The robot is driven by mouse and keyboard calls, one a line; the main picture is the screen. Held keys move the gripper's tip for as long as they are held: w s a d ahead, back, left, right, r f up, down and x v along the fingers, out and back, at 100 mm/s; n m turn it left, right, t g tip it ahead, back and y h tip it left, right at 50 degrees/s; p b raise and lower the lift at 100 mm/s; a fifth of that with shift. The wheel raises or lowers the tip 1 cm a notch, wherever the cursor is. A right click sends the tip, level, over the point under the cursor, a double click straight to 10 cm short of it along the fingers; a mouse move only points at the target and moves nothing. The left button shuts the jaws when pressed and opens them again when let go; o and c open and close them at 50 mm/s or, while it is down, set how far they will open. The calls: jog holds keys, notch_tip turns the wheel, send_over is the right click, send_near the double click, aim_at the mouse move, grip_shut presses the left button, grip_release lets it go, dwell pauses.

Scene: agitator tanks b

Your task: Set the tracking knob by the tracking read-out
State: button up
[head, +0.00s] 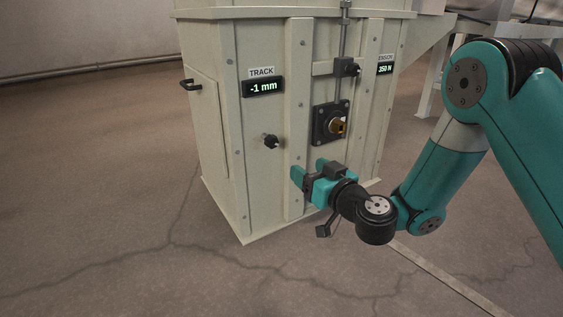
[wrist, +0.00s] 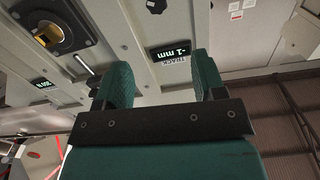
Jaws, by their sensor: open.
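The tracking read-out (head: 263,87) is a black display reading -1 mm under a TRACK label on the pale cabinet. It also shows upside down in the wrist view (wrist: 168,51). The tracking knob, a small black knob (head: 271,141), sticks out of the panel below the read-out. It appears at the top edge of the wrist view (wrist: 156,6), partly cut off. My gripper (head: 309,174) is open and empty, low in front of the cabinet, below and to the right of the knob and apart from it. Its two teal fingers (wrist: 163,80) show in the wrist view with nothing between them.
A brass piece in a black square plate (head: 318,125) sits right of the knob, beyond a raised vertical rib (head: 296,95). A black block (head: 346,67) on a vertical rod is above it. A second read-out (head: 385,69) shows 350 N. Floor left of the cabinet is clear.

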jog(key=p, duration=1.5)
send_near(274, 144)
jog(key=b+x, duration=0.3)
jog(key=x, duration=0.7)
jog(key=shift+a, duration=0.1)
jog(key=shift+w+a+r, duration=0.15)
jog(key=shift+w+a, duration=0.05)
jog(key=shift+w, duration=0.25)
jog(key=c, duration=0.9)
jog(key=shift+n, duration=1.8)
